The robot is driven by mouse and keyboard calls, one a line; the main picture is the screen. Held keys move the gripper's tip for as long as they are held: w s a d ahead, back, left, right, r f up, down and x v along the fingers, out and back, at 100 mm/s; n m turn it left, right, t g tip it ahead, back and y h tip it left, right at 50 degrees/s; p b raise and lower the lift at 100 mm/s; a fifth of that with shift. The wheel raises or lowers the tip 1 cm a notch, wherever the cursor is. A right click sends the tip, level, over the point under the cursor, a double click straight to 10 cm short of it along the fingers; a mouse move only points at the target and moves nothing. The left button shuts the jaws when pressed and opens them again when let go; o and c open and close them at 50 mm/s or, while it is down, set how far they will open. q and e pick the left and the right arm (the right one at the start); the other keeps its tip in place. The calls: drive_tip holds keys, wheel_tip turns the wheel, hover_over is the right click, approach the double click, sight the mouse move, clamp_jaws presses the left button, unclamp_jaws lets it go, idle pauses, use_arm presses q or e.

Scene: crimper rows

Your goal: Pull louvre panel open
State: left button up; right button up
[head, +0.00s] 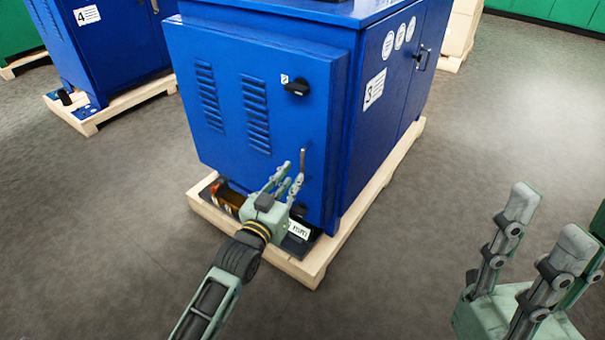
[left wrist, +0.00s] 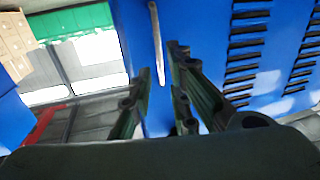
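The blue louvre panel (head: 225,95) is the front of the blue cabinet marked 3 (head: 390,75). It has two columns of slots, which also show in the left wrist view (left wrist: 262,55). A slim metal handle (head: 303,160) stands near its right edge, and a black knob (head: 297,87) sits higher up. My left gripper (head: 289,176) is at the handle's height, close in front of the panel. In the left wrist view its fingers (left wrist: 160,62) are apart, with the handle (left wrist: 158,45) showing in the gap, not clasped. My right gripper (head: 550,218) is open and empty, away from the cabinet.
The cabinet stands on a wooden pallet (head: 325,262) that juts out below the panel, with dark and orange parts (head: 228,196) on it. Another blue cabinet (head: 110,45) on a pallet is at the upper left. Grey floor (head: 90,240) is clear around.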

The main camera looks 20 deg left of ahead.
sight(302, 165)
use_arm(q)
drive_tip(key=w, duration=0.2)
drive_tip(key=w+b, duration=0.1)
drive_tip(key=w, duration=0.1)
drive_tip(key=w+d+b, duration=0.1)
drive_tip(key=w, duration=0.1)
drive_tip(key=shift+w+f, duration=0.1)
drive_tip(key=shift+w, duration=0.45)
drive_tip(key=shift+c, duration=0.3)
clamp_jaws()
